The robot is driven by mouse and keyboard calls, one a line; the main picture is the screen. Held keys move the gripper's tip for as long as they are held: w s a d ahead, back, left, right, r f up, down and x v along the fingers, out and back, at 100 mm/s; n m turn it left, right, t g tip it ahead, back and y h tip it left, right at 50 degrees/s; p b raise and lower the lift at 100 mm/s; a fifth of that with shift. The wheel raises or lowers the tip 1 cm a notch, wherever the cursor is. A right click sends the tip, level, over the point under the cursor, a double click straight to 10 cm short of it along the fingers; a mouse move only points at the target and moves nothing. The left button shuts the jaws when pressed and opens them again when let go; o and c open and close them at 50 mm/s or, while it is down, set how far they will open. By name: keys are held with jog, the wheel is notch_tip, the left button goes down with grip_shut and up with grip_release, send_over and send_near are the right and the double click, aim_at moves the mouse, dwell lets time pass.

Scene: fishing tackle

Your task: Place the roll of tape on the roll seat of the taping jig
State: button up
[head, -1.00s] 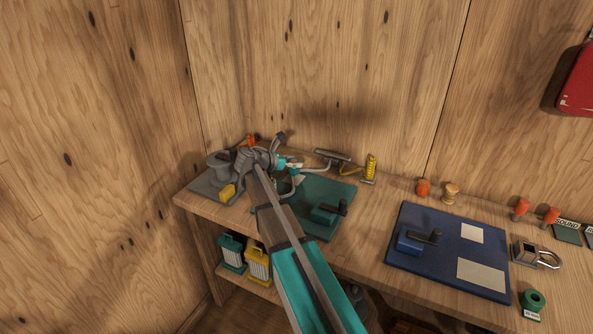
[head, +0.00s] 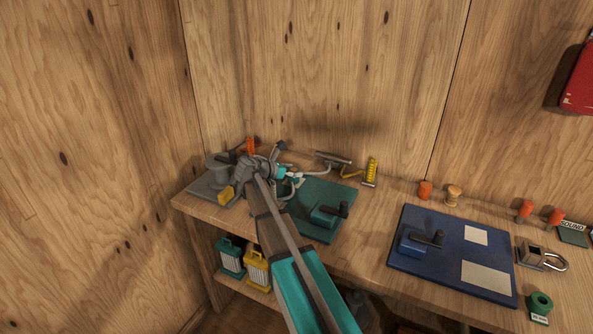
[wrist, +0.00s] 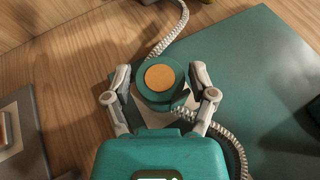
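My gripper (wrist: 161,86) is over the left edge of a teal board (wrist: 265,65). Its two fingers stand apart on either side of a round teal piece (wrist: 162,98) with a flat tan centre. I cannot tell whether this is the roll of tape, or whether the fingers touch it. In the head view my gripper (head: 290,175) hides most of that spot. The teal board (head: 310,232) carries a block with a dark crank; it may be the taping jig. No roll seat can be made out clearly.
A pale braided cord (wrist: 165,38) passes by the round piece. A blue board (head: 435,267) with a crank lies right. A labelled green ring-shaped thing (head: 540,301) and a padlock (head: 533,256) sit further right.

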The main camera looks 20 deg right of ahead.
jog(key=shift+o, duration=0.3)
jog(key=shift+r, duration=0.15)
jog(key=shift+a+r, duration=0.1)
jog(key=shift+r, duration=0.05)
jog(key=p+v, duration=0.4)
jog(key=v, duration=0.7)
jog(key=shift+a+p, duration=0.35)
jog(key=shift+p, duration=0.05)
jog(key=shift+s+r, duration=0.1)
